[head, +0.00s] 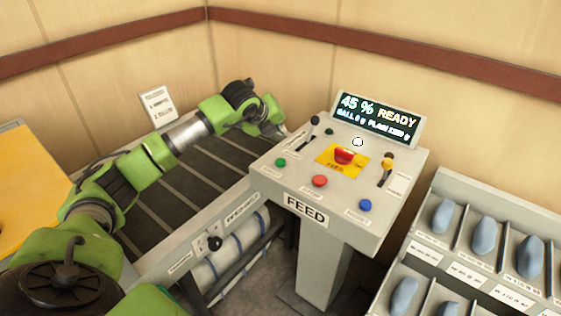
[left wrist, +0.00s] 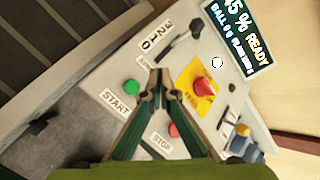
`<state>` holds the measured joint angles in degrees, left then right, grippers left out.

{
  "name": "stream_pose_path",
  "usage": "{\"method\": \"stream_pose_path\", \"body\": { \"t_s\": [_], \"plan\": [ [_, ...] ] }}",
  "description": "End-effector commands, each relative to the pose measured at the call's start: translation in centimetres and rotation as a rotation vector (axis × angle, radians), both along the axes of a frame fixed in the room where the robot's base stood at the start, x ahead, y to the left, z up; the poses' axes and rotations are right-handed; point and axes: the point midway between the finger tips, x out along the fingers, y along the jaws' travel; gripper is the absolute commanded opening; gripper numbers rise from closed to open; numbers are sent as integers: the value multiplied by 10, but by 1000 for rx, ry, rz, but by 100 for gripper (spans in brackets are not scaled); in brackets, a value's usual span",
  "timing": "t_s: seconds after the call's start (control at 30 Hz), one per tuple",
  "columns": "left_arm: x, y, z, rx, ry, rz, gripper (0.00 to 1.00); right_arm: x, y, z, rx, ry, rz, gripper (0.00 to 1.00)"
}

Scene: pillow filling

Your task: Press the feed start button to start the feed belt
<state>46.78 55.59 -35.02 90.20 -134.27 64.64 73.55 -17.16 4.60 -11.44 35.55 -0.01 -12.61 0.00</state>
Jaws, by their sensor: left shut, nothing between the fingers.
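The green start button (head: 281,162) sits at the left of the sloped top of the grey FEED console (head: 262,178). In the left wrist view the green button (left wrist: 132,88) has a START label beside it. My left gripper (head: 283,132) is shut and empty, above the console's left edge. In the left wrist view its closed fingertips (left wrist: 160,76) show to the right of the green button. I cannot tell the height gap, but the button's face is uncovered. The dark feed belt (head: 172,190) lies under my left arm. My right gripper is not in view.
A red stop button (head: 320,181), a blue button (head: 365,204) and a red mushroom button (head: 344,155) on a yellow plate share the console. A lever (head: 314,120) stands near the gripper. The display (head: 376,116) reads 45 % READY. A bin rack (head: 440,262) stands right.

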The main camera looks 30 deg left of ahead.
Motion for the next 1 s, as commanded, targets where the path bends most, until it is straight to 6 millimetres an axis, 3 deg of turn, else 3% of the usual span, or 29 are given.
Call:
{"method": "stream_pose_path", "body": {
  "t_s": [0.47,0.93,1.0],
  "plan": [
    [-1,3,-3,6,2,8,0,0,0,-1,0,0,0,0],
    [-1,3,-63,6,4,8,0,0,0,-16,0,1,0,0],
    [0,3,-76,5,1,8,0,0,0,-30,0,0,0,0]
  ]
}}
